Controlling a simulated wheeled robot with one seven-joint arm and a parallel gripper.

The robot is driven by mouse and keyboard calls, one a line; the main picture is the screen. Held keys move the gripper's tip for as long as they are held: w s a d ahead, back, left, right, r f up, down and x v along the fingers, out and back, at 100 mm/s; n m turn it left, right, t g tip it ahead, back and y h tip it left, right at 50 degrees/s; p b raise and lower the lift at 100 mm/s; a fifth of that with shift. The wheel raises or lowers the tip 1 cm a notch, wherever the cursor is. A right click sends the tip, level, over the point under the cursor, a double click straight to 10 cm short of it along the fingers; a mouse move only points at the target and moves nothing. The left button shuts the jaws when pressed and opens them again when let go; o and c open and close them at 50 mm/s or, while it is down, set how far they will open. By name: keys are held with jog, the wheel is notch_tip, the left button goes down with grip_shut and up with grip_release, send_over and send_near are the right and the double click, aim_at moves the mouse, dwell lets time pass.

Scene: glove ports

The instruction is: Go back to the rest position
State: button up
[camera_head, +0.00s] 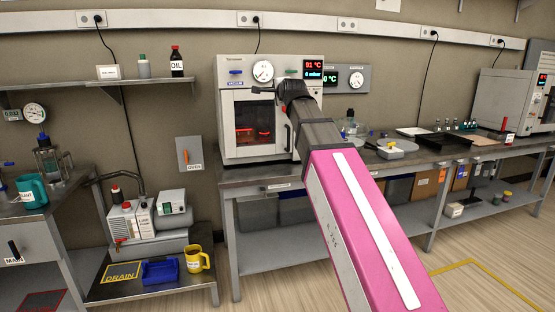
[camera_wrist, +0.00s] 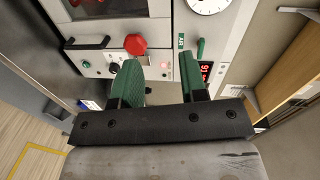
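My gripper (camera_wrist: 161,62) shows two green fingers in the wrist view, spread apart with nothing between them. It is in front of the control panel of the vacuum oven (camera_head: 234,107). In the head view my pink arm reaches forward to the oven's right side, and its dark end hides part of the oven front; the fingers cannot be made out there. In the wrist view a red knob (camera_wrist: 135,44) lies beyond the left finger and a small green lever (camera_wrist: 200,48) beyond the right one. Whether the fingers touch anything is hard to tell.
The oven stands on a grey bench (camera_head: 238,181). Glassware, a black tray (camera_head: 436,143) and a large instrument (camera_head: 505,98) are to its right. A pump (camera_head: 131,222) and yellow mug (camera_head: 198,258) are on a low shelf at left. The floor at lower right is clear.

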jog(key=s+d+f+n+g+h, duration=0.1)
jog(key=d+f+n+g, duration=0.15)
jog(key=f, duration=0.95)
jog(key=s+d+f+n+g+h, duration=0.1)
jog(key=s+d+f+n+g, duration=0.2)
jog(key=f, duration=0.9)
jog(key=d+f+n+g+h, duration=0.15)
jog(key=d+f, duration=0.25)
jog(key=f, duration=0.8)
jog(key=s+d+f+n+g, duration=0.3)
jog(key=s+d+f+g, duration=0.1)
jog(key=s+f, duration=0.6)
jog(key=s+d+f+n+g, duration=0.3)
jog(key=s+d+f+g, duration=0.2)
jog(key=s+f, duration=0.6)
notch_tip(320, 180, down, 5)
jog(key=shift+f+n+h, duration=0.1)
jog(key=shift+n+h, duration=0.25)
jog(key=shift+n, duration=0.05)
jog(key=shift+d, duration=0.1)
